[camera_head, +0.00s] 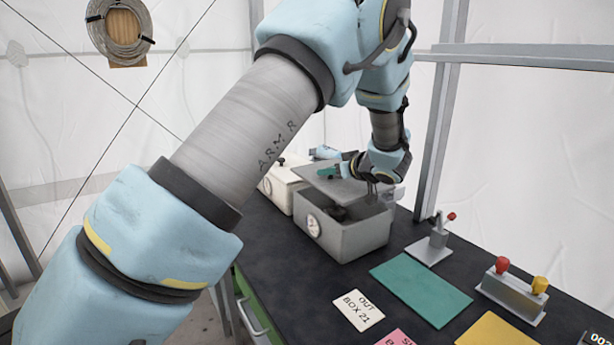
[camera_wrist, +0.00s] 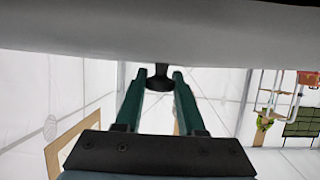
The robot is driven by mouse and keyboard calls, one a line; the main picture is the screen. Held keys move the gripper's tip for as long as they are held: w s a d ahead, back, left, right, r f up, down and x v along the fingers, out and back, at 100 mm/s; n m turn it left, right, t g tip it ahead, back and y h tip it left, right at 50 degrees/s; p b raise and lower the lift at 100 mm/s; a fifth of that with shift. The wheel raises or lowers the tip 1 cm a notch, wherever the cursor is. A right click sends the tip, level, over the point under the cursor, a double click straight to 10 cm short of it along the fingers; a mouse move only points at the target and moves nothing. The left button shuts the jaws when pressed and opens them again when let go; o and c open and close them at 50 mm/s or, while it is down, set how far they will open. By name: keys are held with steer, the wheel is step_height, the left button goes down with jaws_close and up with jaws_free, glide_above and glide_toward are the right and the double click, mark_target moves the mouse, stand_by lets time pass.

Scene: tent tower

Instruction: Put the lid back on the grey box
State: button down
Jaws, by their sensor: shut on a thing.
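The grey box (camera_head: 345,237) stands open on the dark table, with a round label on its end and something dark, hard to make out, inside. The grey lid (camera_head: 350,190) is above the box's back part, apart from a full seating, leaving the front of the opening uncovered. In the wrist view the lid (camera_wrist: 150,45) is a wide grey band across the top. My gripper (camera_wrist: 157,76) is shut on its dark knob (camera_wrist: 158,83) between green fingers. In the head view my wrist hides part of the lid; whether the lid touches the rim I cannot tell.
A white box (camera_head: 277,190) stands behind the grey box on the left. A small lever stand (camera_head: 432,243), a green mat (camera_head: 420,287), a white "OUT BOX 21" card (camera_head: 358,310) and a block with red and yellow knobs (camera_head: 513,292) lie to the front and right.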

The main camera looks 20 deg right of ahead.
mark_target(355, 191)
steer(key=shift+w+d+r, duration=0.1)
steer(key=shift+d+r, duration=0.1)
steer(key=shift+d, duration=0.1)
steer(key=shift+r+p, duration=0.1)
steer(key=shift+p, duration=0.3)
steer(key=shift+f+b, duration=1.05)
steer(key=shift+f, duration=1.95)
steer(key=shift+f, duration=0.6)
steer(key=shift+c, duration=2.1)
jaws_free()
steer(key=b+v, duration=0.3)
steer(key=v, duration=0.7)
steer(key=shift+s+d+r+b, duration=0.1)
steer(key=shift+s+r+b, duration=0.15)
steer(key=shift+s+b, duration=0.1)
